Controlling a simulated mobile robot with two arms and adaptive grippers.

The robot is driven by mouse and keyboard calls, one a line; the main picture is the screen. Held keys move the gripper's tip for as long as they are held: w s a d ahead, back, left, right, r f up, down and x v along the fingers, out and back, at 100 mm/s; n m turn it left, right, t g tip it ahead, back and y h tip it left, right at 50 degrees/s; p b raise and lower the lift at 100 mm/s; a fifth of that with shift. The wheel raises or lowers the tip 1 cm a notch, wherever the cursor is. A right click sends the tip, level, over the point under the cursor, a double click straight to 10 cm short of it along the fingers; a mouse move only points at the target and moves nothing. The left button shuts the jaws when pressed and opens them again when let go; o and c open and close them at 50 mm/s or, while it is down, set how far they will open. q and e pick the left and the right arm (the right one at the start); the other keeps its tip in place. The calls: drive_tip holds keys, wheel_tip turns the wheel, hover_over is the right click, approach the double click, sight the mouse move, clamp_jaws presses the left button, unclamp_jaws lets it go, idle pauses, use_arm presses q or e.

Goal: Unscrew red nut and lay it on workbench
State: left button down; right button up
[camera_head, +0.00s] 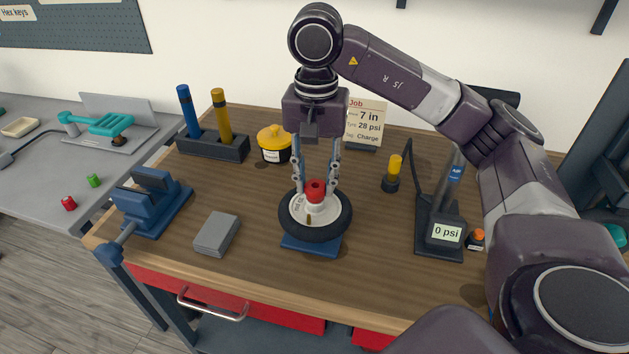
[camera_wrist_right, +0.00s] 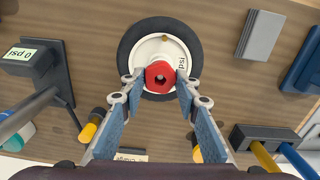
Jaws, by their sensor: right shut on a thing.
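The red nut (camera_head: 316,188) sits on top of the hub of a small wheel (camera_head: 322,229) with a black tyre and pale rim. The wheel lies on a blue stand (camera_head: 308,246) on the wooden workbench (camera_head: 374,228). My right gripper (camera_head: 317,184) reaches straight down over the wheel with its fingers on either side of the nut. In the right wrist view, the red nut (camera_wrist_right: 160,75) with its dark central hole is between the fingertips (camera_wrist_right: 160,78), and the gripper is shut on it. My left gripper is not in view.
A blue vise (camera_head: 152,204) and grey block (camera_head: 216,234) lie left of the wheel. An inflator showing 0 psi (camera_head: 441,232) and a yellow-handled tool (camera_head: 393,172) stand right. A yellow-lidded pot (camera_head: 273,145) and a holder with blue and yellow tools (camera_head: 213,146) stand behind. Bare wood lies between them.

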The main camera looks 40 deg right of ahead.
drive_tip(key=shift+w+d+r+n, duration=0.1)
drive_tip(key=shift+d+n, duration=0.15)
drive_tip(key=shift+n, duration=0.05)
drive_tip(key=o, duration=1.2)
drive_tip(key=shift+d+f, duration=0.2)
drive_tip(key=shift+d, duration=0.05)
drive_tip(key=shift+a, duration=0.15)
